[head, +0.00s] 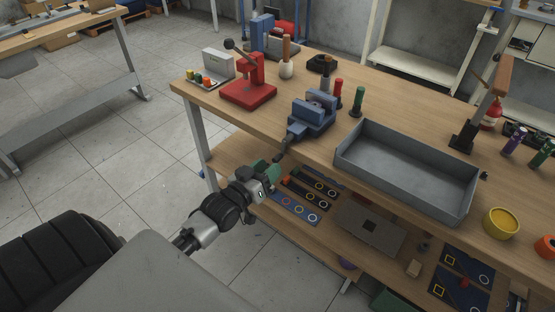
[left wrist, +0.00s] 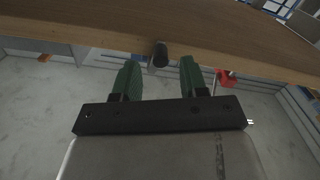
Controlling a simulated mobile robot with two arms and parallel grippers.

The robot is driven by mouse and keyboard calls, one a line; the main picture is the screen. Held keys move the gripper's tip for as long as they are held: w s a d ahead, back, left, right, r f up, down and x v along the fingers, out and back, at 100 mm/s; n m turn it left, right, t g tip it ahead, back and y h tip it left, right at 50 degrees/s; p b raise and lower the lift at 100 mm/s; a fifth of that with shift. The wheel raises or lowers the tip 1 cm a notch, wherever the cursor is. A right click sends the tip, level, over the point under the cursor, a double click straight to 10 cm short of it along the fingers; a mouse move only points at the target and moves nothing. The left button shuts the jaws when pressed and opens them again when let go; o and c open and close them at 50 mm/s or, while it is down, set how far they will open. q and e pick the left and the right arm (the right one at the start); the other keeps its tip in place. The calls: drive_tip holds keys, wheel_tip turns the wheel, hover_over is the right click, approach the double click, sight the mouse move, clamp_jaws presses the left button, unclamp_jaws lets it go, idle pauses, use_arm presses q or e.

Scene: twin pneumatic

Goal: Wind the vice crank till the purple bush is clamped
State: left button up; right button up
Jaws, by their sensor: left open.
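The blue vice (head: 308,118) stands at the near edge of the workbench. Its crank sticks out over the edge, with a dark handle (head: 281,157) at its near end. My left gripper (head: 275,168), with green fingers, is just in front of the handle, below the bench top. In the left wrist view, the gripper (left wrist: 158,75) is open and empty. The dark round handle (left wrist: 160,54) shows between and beyond the fingertips, apart from both. The purple bush is too small to make out clearly between the vice jaws. My right gripper is not in view.
A red press (head: 249,93) stands left of the vice. A grey tray (head: 410,188) lies to its right, and red and green handled tools (head: 357,101) stand behind it. The lower shelf (head: 238,160) holds dark boards below my gripper. The floor at left is clear.

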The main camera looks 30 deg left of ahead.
sight(278, 160)
use_arm(q)
drive_tip(key=shift+w+d, duration=0.15)
drive_tip(key=shift+w, duration=2.15)
clamp_jaws()
